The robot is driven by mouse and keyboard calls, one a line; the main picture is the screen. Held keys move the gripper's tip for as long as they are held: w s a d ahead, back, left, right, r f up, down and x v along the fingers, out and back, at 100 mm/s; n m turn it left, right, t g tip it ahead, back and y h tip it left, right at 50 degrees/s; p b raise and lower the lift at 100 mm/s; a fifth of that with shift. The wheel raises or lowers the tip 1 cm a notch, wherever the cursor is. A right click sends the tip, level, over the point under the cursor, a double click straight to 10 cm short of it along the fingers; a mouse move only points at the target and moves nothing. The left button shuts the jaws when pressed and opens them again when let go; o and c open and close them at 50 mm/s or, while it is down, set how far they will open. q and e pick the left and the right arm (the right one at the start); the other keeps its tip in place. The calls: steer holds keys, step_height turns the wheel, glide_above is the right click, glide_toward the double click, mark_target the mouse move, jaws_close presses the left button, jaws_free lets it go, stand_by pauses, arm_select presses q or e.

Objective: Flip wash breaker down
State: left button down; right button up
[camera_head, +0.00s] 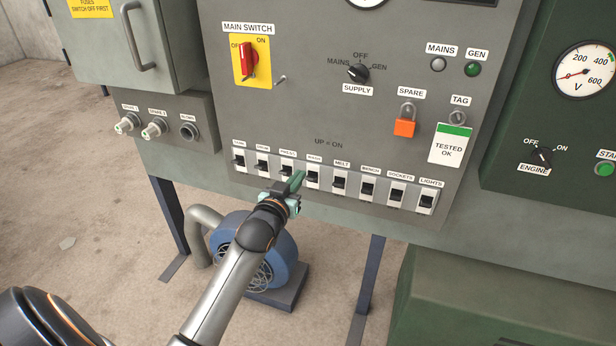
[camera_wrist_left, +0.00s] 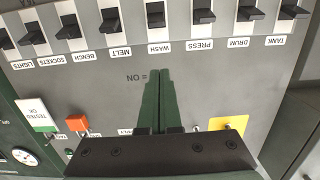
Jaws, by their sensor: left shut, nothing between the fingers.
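The WASH breaker (camera_head: 312,175) is a black lever on a white plate, fourth from the left in the bottom row of the grey panel. It also shows in the left wrist view (camera_wrist_left: 155,16), where the panel is upside down. I cannot tell for sure whether its lever is up or down. My left gripper (camera_head: 298,178) has its green fingers shut and empty, pointing at the panel just left of the WASH breaker in the head view. In the wrist view the fingertips (camera_wrist_left: 160,72) line up with the WASH label. I cannot tell whether they touch anything.
The PRESS breaker (camera_head: 287,168) and MELT breaker (camera_head: 339,182) flank it closely. Above are a red main switch (camera_head: 247,62), an orange padlock (camera_head: 404,127) and a tag (camera_head: 449,148). A blue blower (camera_head: 283,250) stands below, behind my left arm.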

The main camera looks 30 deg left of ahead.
mark_target(313, 167)
arm_select(q)
steer(key=b+x, duration=0.1)
steer(key=x, duration=0.7)
steer(key=shift+w, duration=0.3)
steer(key=f, duration=0.1)
steer(key=s+f, duration=0.1)
steer(key=f, duration=0.1)
steer(key=shift+d+b, duration=0.1)
steer(key=shift+b, duration=0.2)
steer(key=shift+s+f, duration=0.25)
steer(key=shift+f, duration=0.15)
arm_select(e)
steer(key=shift+w+a+f, duration=0.35)
steer(key=shift+w, duration=0.05)
steer(key=shift+f, duration=0.15)
arm_select(q)
steer(key=shift+f+b, duration=0.25)
steer(key=shift+b, duration=0.4)
steer(key=shift+s+r, duration=0.1)
arm_select(e)
steer(key=shift+s+f, duration=0.3)
steer(key=shift+f, duration=0.4)
arm_select(q)
steer(key=shift+d+t+b, duration=0.1)
steer(key=shift+t+b, duration=0.2)
steer(key=shift+b, duration=0.05)
arm_select(e)
steer(key=shift+f, duration=0.1)
